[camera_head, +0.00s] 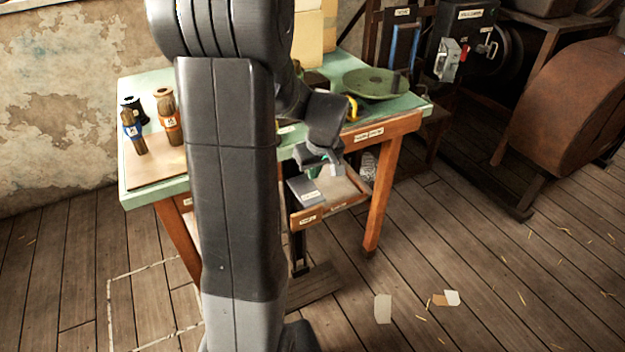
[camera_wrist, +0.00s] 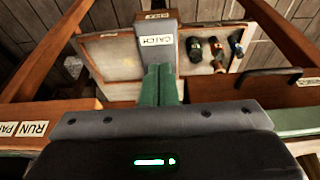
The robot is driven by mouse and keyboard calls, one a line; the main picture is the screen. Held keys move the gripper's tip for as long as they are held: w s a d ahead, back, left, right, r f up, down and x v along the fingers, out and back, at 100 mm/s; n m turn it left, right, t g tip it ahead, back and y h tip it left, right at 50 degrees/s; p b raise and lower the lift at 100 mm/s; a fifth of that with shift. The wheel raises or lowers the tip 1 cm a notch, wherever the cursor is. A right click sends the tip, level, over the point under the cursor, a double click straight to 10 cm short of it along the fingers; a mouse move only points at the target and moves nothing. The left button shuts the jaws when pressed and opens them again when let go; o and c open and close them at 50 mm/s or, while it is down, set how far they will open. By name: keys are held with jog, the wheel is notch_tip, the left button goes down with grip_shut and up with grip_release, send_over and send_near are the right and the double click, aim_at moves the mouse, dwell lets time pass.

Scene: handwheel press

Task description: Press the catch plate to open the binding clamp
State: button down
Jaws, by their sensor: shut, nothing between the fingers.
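The catch plate (camera_wrist: 157,40) is a grey block with a white CATCH label. In the wrist view it lies straight beyond my gripper (camera_wrist: 160,84), whose green fingers are together and empty. The fingertips overlap the plate's near end in that view; I cannot tell whether they touch it. In the head view my gripper (camera_head: 315,170) points down over an open drawer, with the grey plate (camera_head: 307,193) just below it. I cannot make out the binding clamp in either view.
The open drawer (camera_head: 346,207) juts from the green-topped bench (camera_head: 180,187); several small bottles (camera_wrist: 216,52) lie in it. A dark handle (camera_wrist: 268,76) sits on the bench front.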

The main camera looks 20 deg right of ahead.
jog(key=shift+v, duration=1.05)
